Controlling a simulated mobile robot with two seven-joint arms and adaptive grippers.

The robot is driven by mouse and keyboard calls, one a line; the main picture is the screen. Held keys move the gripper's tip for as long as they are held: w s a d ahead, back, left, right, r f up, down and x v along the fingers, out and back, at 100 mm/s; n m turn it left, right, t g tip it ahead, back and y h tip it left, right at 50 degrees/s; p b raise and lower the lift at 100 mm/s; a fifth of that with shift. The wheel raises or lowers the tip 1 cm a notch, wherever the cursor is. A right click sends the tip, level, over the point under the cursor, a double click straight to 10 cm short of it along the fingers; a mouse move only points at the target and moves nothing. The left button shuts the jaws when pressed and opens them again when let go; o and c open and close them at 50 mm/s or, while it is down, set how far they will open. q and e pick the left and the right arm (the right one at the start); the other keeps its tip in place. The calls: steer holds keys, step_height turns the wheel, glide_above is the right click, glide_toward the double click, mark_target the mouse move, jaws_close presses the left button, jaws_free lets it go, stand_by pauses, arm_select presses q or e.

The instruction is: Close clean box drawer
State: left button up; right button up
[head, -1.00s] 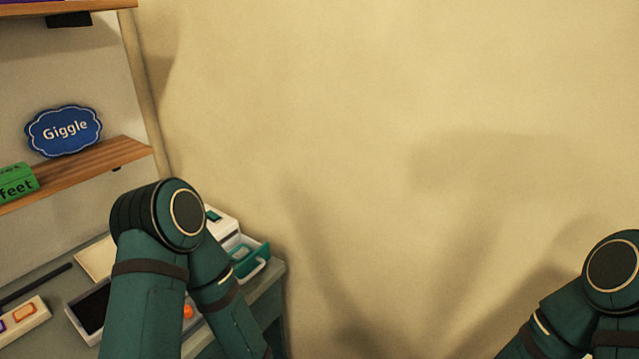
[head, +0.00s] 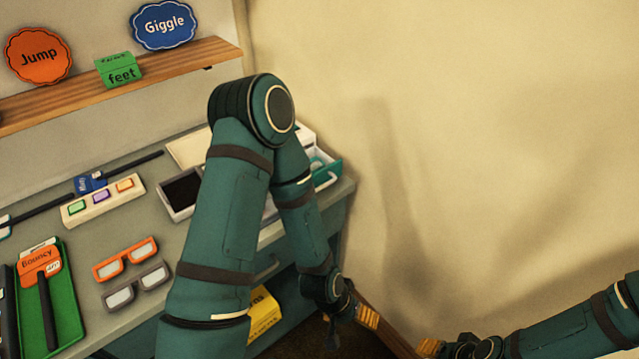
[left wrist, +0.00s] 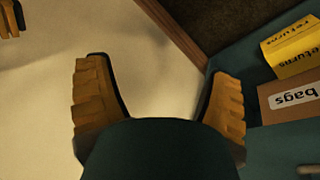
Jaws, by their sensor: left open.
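The white box (head: 305,136) stands at the right end of the counter, partly hidden behind my left arm. Its teal drawer (head: 335,172) is pulled out on the right side, with a pale handle at its front. My left gripper (head: 350,316) is below the counter's front right corner, well below and apart from the drawer. In the left wrist view it is open and empty (left wrist: 158,68), over the wall and floor edge. My right gripper (head: 432,348) is low near the bottom edge, partly cut off; its jaws are unclear.
The counter (head: 130,185) holds a dark open tray (head: 182,192), a button strip (head: 103,201), glasses (head: 125,258) and a green tray (head: 68,300). A shelf (head: 120,88) carries signs. Below, yellow (left wrist: 293,47) and brown "bags" (left wrist: 292,99) boxes sit in the cabinet. Bare wall lies right.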

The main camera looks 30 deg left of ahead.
arm_select(q)
steer(key=shift+w+d+m, duration=0.15)
steer(key=shift+d+m, duration=0.05)
steer(key=shift+m, duration=0.1)
steer(key=c, duration=0.5)
steer(key=m, duration=0.2)
steer(key=w+d+m+g, duration=0.1)
steer(key=m, duration=0.1)
steer(key=shift+d+r+m+g+b, duration=0.2)
steer(key=shift+m+g+b, duration=0.1)
steer(key=shift+m+b, duration=0.1)
jaws_close()
steer(key=w+a+r+m+t+y+b, duration=0.15)
steer(key=w+a+r+m+y, duration=0.25)
steer(key=w+r+m+y, duration=0.4)
steer(key=w+a+r+m+t+y+b, duration=0.15)
steer(key=w+a+r+m+y, duration=0.35)
steer(key=w+r+m, duration=0.5)
steer(key=shift+m, duration=0.4)
steer(key=shift+w+a+r+b+x, duration=0.1)
steer(key=shift+a+r+b+x, duration=0.2)
steer(key=shift+x, duration=1.8)
steer(key=shift+w+a+r+b+x, duration=0.1)
steer(key=shift+a+r+x, duration=0.2)
steer(key=shift+x, duration=1.85)
steer(key=shift+w+a+r+b+x, duration=0.15)
steer(key=shift+a+r+x, duration=0.2)
steer(key=shift+x, duration=1.75)
